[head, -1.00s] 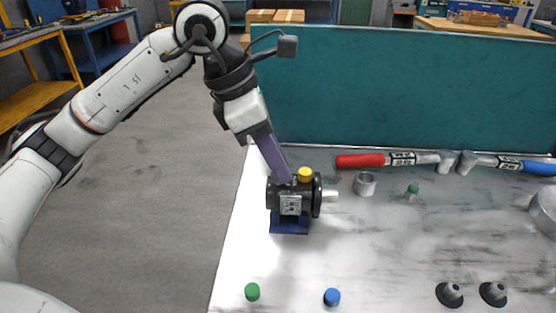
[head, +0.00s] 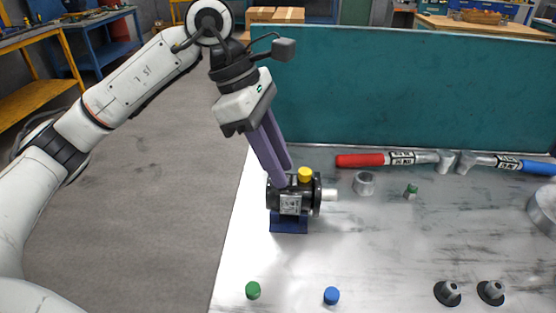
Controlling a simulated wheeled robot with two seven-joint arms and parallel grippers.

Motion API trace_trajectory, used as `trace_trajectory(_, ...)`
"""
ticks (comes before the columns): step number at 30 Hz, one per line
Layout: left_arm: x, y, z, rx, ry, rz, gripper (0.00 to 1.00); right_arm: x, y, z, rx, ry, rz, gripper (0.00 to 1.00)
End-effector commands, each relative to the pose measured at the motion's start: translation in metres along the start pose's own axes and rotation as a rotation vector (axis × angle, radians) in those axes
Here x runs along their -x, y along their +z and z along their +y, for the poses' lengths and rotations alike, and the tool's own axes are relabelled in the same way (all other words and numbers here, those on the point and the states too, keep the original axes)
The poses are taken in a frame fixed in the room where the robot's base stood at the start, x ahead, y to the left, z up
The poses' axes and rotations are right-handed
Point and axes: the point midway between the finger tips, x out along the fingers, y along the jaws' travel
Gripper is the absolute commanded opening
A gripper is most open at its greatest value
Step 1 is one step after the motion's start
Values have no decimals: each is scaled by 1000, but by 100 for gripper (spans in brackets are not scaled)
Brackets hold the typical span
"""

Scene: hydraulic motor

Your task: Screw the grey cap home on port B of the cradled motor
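The motor (head: 290,203), a dark body with a pale label, sits in a blue cradle (head: 289,226) on the table. A yellow cap (head: 305,174) stands on its top, and a pale shaft (head: 329,195) points right. My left gripper (head: 284,178) has its two purple fingers pointing down at the motor's top, left of the yellow cap. A narrow gap shows between the fingers. I cannot make out the grey cap or port B; the fingertips cover that spot, so whether they grip anything is unclear. My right gripper is not in view.
A green cap (head: 253,290) and a blue cap (head: 332,296) stand in front. A grey ring (head: 364,183), a small green-topped part (head: 411,192) and red-handled (head: 360,161) and blue-handled (head: 538,168) tools lie right. A teal panel (head: 410,90) closes the back.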

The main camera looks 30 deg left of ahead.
Motion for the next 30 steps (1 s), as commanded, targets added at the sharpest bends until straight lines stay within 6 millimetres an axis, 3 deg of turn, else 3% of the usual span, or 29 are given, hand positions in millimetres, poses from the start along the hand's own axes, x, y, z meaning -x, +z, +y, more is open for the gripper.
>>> trace_trajectory(8, -2, -1, 0, 42, 18, 1, 27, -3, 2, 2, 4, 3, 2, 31)
trace_trajectory(24, -1, 0, -1, 684, 289, 1, 27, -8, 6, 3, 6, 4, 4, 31)
trace_trajectory(30, -2, 0, -1, 824, 344, 0, 27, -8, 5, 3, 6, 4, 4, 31)
